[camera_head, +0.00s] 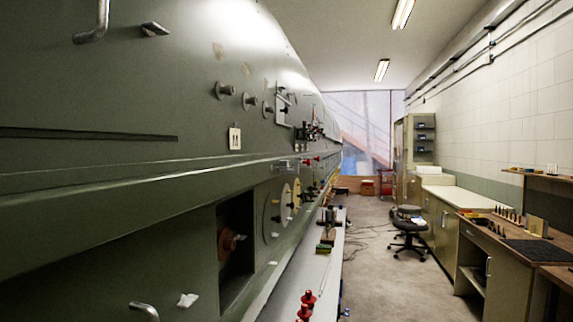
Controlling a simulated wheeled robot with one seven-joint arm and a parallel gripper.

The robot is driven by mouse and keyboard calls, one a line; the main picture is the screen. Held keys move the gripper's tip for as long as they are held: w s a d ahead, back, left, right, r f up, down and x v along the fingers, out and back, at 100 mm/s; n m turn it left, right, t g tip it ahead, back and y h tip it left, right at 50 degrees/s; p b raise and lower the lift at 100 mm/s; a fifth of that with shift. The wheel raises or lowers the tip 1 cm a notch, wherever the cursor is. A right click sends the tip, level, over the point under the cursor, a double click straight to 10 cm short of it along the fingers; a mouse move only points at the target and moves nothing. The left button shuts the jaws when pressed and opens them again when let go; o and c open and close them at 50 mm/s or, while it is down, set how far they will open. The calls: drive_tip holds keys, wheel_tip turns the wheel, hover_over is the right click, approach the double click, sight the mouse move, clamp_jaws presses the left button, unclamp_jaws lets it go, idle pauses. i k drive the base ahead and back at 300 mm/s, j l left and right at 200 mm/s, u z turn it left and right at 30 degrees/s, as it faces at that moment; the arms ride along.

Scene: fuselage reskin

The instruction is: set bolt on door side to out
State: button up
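The long green fuselage side (150,90) fills the left of the head view. Several round knobs or studs (248,100) stick out of its upper part, beside a small latch-like fitting (284,108). Below them is a dark recess (236,240) with a reddish-brown round part (229,241) inside. I cannot tell which fitting, if any, is the door-side bolt, or its position. Metal handles show at the top left (93,22) and bottom left (146,308). My gripper is not in view.
A narrow ledge (290,285) with red fittings (306,305) runs along the fuselage. Workbenches (500,240) and a tall cabinet (416,150) line the right wall. A stool (408,228) stands near them, with cables on the floor. The aisle floor (385,285) nearby is clear.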

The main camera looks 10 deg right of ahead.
sight(307, 162)
drive_tip(key=i+l+u, duration=0.5)
drive_tip(key=l+u, duration=0.25)
drive_tip(key=i+l+u, duration=0.2)
drive_tip(key=l+u, duration=0.15)
drive_tip(key=i+l+u, duration=0.1)
drive_tip(key=l+u, duration=0.25)
drive_tip(key=l, duration=0.15)
drive_tip(key=l+u, duration=0.35)
drive_tip(key=l, duration=0.15)
drive_tip(key=l+u, duration=0.4)
drive_tip(key=l, duration=0.15)
